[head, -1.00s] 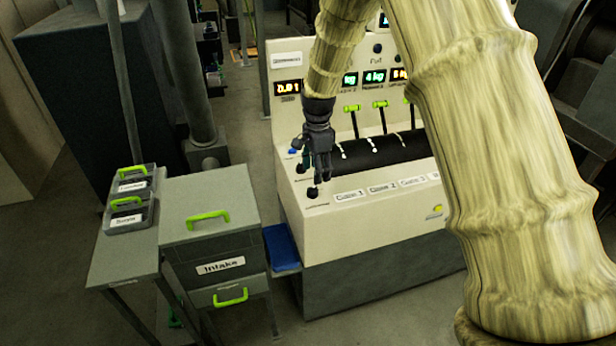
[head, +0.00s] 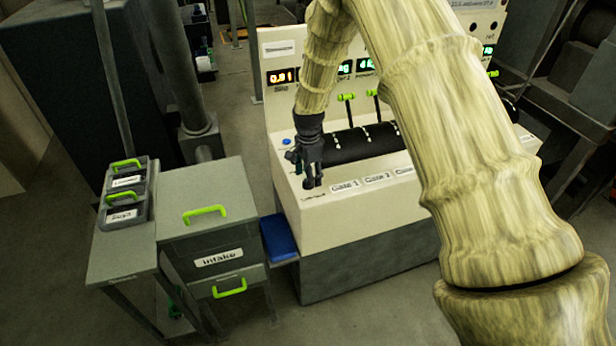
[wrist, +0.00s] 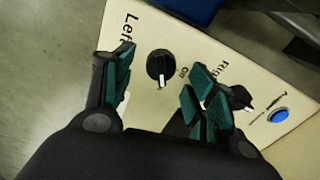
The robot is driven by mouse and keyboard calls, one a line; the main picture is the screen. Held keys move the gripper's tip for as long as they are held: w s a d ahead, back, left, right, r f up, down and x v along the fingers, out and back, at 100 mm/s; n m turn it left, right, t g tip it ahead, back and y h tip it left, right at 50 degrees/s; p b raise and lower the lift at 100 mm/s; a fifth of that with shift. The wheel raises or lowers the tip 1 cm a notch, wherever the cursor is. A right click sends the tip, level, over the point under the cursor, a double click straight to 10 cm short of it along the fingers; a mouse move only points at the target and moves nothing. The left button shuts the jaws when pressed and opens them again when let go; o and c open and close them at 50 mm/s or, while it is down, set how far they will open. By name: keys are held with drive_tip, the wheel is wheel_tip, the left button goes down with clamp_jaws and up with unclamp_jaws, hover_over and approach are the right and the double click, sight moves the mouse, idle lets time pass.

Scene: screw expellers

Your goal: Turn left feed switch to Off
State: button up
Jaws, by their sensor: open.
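The left feed switch (wrist: 160,66) is a round black knob with a white pointer mark, beside the word "Left" in the wrist view. Its pointer faces the bottom of that view; a small label beside it is hard to read. My gripper (wrist: 164,74) is open, with green-padded fingers on either side of the knob and nothing between them but the knob. I cannot tell whether the pads touch it. A second black knob (wrist: 240,98), by the word "Right", is partly hidden by the right finger. In the head view my gripper (head: 308,168) is low over the panel's left end and hides most of the switches.
A blue button (wrist: 278,115) is beyond the right knob. The cream machine panel (head: 345,210) has a black roller (head: 350,146) behind the gripper.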

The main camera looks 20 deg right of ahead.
drive_tip(key=shift+f+p, duration=0.3)
drive_tip(key=shift+f, duration=0.9)
drive_tip(key=shift+w, duration=0.1)
drive_tip(key=c, duration=1.1)
